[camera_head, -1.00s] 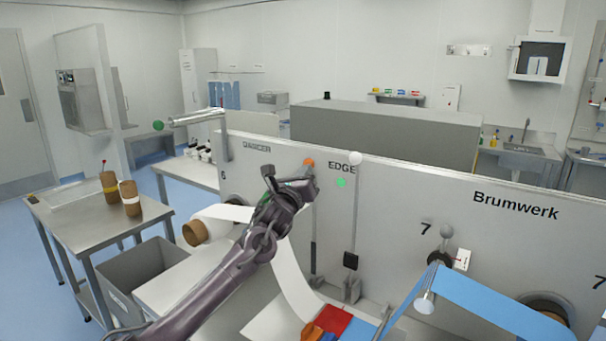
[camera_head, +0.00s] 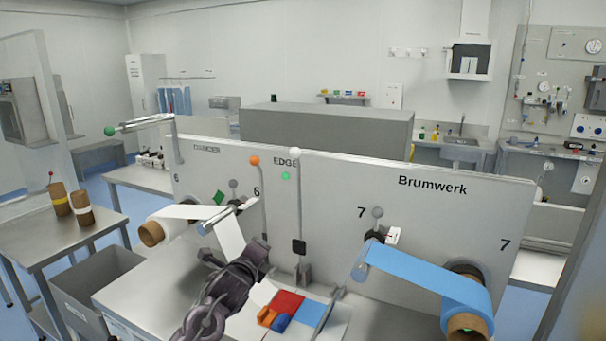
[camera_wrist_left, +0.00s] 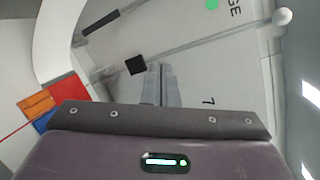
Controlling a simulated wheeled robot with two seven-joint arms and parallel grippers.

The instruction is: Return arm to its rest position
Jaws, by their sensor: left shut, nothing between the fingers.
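My left arm comes up from the bottom of the head view. Its gripper (camera_head: 262,250) is in front of the grey machine panel (camera_head: 335,200), below the EDGE label and just left of the black block (camera_head: 299,246) on its rod. In the left wrist view the two fingers (camera_wrist_left: 161,82) lie together, shut, with nothing held. The white web (camera_head: 230,237) passes behind the arm in the head view. The right gripper is in neither view.
Red, orange and blue pieces (camera_head: 288,303) lie on the table right of my arm. A blue web (camera_head: 420,275) runs from a roller to a roll at right. A silver roller (camera_head: 222,220) sticks out above my gripper. A side table (camera_head: 85,236) and grey bin (camera_head: 95,285) stand left.

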